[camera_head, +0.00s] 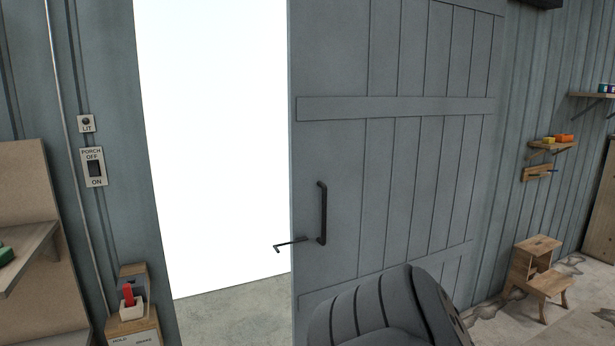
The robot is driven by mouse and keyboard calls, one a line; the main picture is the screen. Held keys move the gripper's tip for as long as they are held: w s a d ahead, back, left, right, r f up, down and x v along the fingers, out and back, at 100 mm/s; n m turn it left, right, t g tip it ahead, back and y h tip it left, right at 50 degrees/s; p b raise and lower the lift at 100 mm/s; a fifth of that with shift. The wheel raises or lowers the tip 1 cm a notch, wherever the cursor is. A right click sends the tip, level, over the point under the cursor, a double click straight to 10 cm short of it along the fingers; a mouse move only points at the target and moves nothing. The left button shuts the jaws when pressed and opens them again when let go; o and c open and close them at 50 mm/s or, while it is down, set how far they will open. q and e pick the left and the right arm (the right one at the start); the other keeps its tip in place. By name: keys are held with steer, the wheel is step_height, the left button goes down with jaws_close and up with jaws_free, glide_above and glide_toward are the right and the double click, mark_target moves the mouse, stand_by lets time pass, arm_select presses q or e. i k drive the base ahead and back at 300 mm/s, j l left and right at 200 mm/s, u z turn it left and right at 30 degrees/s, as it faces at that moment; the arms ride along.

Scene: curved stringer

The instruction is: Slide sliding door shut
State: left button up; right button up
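The grey plank sliding door (416,170) fills the middle and right of the head view and stands open. Its left edge is well to the right of the doorway's left side, and the bright white opening (215,140) shows between them. A black upright pull handle (323,212) is fixed near the door's left edge. A thin dark hook-like latch (289,244) sticks out leftward from the door edge below the handle's middle. A dark ridged part of my own arm hides the door's lower part. Neither of my grippers is in view.
A wall panel with a porch switch (94,168) is left of the doorway. A wooden stand (133,328) with a red object is at the lower left. A wooden step stool (539,268) stands right of the door, below small shelves (553,147). The doorway floor looks clear.

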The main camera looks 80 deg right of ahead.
mark_target(391, 105)
steer(key=z, duration=3.2)
steer(key=i+l+z, duration=0.6)
steer(key=i+z, duration=0.15)
steer(key=i, duration=0.15)
steer(key=i+l+z, duration=0.1)
steer(key=i+z, duration=0.3)
steer(key=i, duration=1.8)
steer(key=i+l+u, duration=0.2)
steer(key=i, duration=0.3)
steer(key=i+u, duration=0.15)
steer(key=i, duration=0.35)
steer(key=i+l+u, duration=0.2)
steer(key=i, duration=0.25)
steer(key=l, duration=0.1)
